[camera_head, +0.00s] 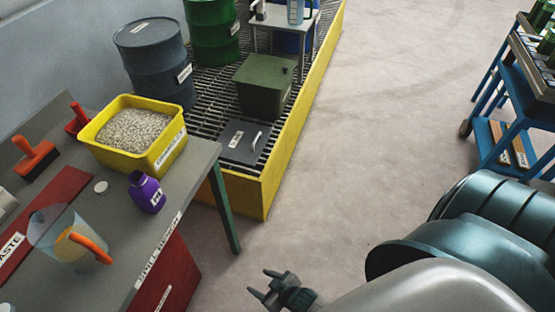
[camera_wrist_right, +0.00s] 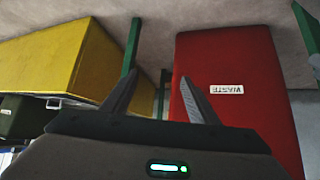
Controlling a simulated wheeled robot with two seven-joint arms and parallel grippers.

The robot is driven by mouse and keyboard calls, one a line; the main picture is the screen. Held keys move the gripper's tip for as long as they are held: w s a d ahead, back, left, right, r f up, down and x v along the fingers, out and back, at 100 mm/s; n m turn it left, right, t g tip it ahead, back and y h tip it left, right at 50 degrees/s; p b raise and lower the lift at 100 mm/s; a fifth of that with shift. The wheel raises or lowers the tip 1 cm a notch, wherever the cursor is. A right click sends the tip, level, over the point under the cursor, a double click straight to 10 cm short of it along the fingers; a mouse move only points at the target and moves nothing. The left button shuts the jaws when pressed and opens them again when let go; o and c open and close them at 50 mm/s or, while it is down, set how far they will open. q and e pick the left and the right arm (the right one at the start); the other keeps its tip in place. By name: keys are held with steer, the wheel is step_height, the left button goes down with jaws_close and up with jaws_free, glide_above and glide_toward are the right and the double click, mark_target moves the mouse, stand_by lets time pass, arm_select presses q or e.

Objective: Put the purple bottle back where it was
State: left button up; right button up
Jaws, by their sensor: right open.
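The purple bottle (camera_head: 146,193) stands on the grey bench (camera_head: 185,178), near its right edge. It has a dark neck and a white label, and a round white disc (camera_head: 101,187) lies to its left. My right gripper (camera_head: 265,285) is open and empty, over the floor to the right of the bench and apart from the bottle. In the right wrist view the open fingers (camera_wrist_right: 155,98) have nothing between them; the bottle does not show there. My left gripper is not in view.
A yellow tub (camera_head: 165,155) of granules stands behind the bottle, and a clear jug (camera_head: 62,245) with an orange handle in front. A red waste bin (camera_wrist_right: 230,85) is under the bench. A yellow-edged grating platform (camera_head: 272,180) lies behind.

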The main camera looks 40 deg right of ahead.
steer(key=s+f+g, duration=0.1)
steer(key=s+f, duration=0.6)
steer(key=s, duration=0.2)
steer(key=shift+d+f+g+h, duration=0.15)
steer(key=shift+f+g+h, duration=0.15)
steer(key=shift+g+h, duration=0.1)
stand_by(0.4)
